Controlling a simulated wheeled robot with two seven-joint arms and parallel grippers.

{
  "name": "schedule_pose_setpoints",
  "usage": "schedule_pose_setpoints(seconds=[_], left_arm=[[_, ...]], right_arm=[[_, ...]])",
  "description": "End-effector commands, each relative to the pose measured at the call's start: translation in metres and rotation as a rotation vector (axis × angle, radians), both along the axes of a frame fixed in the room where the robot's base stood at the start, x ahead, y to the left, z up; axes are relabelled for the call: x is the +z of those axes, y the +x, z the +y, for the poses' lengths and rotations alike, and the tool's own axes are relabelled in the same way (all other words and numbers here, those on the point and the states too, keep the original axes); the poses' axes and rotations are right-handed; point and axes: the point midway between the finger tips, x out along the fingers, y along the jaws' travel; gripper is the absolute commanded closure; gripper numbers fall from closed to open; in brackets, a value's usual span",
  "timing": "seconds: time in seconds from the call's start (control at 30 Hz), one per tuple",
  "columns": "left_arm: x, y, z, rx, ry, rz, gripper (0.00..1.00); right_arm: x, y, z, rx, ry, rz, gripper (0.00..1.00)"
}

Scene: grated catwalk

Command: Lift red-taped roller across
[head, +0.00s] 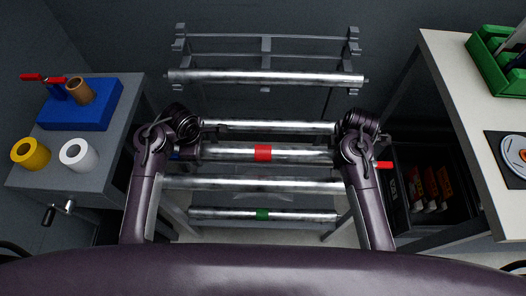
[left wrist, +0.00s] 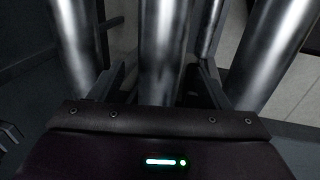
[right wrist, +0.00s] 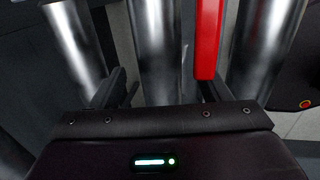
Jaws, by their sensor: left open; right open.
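The red-taped roller (head: 225,153) is a shiny metal cylinder with a red band at its middle. It lies level across the rack in the head view. My left gripper (head: 190,152) is at its left end and my right gripper (head: 340,152) at its right end. Each wrist view shows open fingers with one metal roller between them: this roller in the left wrist view (left wrist: 163,50) and this roller in the right wrist view (right wrist: 157,45). No tape shows in either wrist view, but the head view places both grippers at the red-taped one. Contact cannot be told.
Plain rollers lie behind (head: 268,126) and in front (head: 255,184). A green-taped roller (head: 225,213) is nearest me. Another roller (head: 265,77) rests on the back frame (head: 265,47). A red bar (right wrist: 208,40) is beside my right fingers. Tables stand left (head: 105,152) and right (head: 462,100).

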Motion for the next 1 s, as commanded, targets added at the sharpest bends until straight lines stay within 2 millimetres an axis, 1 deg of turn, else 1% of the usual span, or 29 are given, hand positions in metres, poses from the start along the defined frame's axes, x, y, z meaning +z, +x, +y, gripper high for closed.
schedule_pose_setpoints(seconds=[0.1,0.2,0.47,0.5,1.0], left_arm=[[-0.011,0.003,0.001,-0.001,0.002,0.0,0.3],[-0.015,0.003,0.001,0.0,0.001,-0.001,0.3],[-0.016,0.004,0.0,0.001,0.0,-0.001,0.3],[-0.016,0.004,0.0,0.001,0.0,-0.001,0.31],[-0.016,0.003,0.0,0.001,0.0,-0.001,0.97]], right_arm=[[-0.011,0.002,0.001,-0.002,0.001,0.001,0.3],[-0.015,0.003,0.0,-0.001,0.0,-0.001,0.3],[-0.017,0.003,0.0,-0.001,0.0,-0.001,0.3],[-0.016,0.003,0.0,-0.001,0.0,-0.001,0.31],[-0.016,0.003,0.0,0.0,0.0,-0.001,0.97]])
